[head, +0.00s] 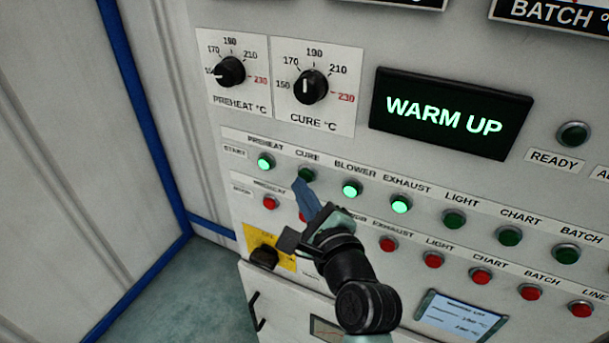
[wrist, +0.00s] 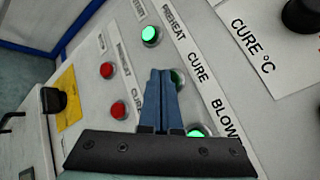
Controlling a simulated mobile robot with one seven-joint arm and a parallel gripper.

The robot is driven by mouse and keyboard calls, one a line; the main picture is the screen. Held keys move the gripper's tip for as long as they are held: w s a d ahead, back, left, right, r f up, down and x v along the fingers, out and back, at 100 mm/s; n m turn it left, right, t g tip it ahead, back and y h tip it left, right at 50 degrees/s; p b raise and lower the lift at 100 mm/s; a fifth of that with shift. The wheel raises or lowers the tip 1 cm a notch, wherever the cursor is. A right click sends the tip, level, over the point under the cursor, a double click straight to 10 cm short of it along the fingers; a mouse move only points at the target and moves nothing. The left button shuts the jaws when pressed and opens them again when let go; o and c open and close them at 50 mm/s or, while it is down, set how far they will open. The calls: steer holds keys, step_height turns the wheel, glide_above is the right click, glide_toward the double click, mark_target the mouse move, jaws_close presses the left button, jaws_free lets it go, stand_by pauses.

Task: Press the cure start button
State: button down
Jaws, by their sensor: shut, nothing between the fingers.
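The cure start button (head: 307,173) is a dark green button under the CURE label, in the upper START row of the panel. It looks unlit. In the wrist view the cure start button (wrist: 179,77) shows partly behind my fingertips. My gripper (head: 299,184) is shut and empty, its blue fingers together and pointing at the panel. The fingertips (wrist: 160,72) overlap the button's lower left edge in the head view. I cannot tell whether they touch it.
Preheat (head: 265,162), blower (head: 352,188) and exhaust (head: 401,204) start buttons are lit green. A row of red buttons (head: 388,244) runs below. Two dials (head: 311,87) and a WARM UP display (head: 445,115) sit above. A black knob (head: 264,257) on a yellow plate is lower left.

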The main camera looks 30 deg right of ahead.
steer(key=shift+w+d, duration=0.25)
steer(key=shift+d, duration=0.15)
stand_by(0.8)
steer(key=shift+a, duration=0.1)
steer(key=shift+s+a+p, duration=0.55)
steer(key=shift+a, duration=0.05)
steer(key=s+a+p, duration=0.1)
steer(key=a, duration=0.1)
steer(key=s+a+p, duration=0.2)
stand_by(0.6)
stand_by(0.5)
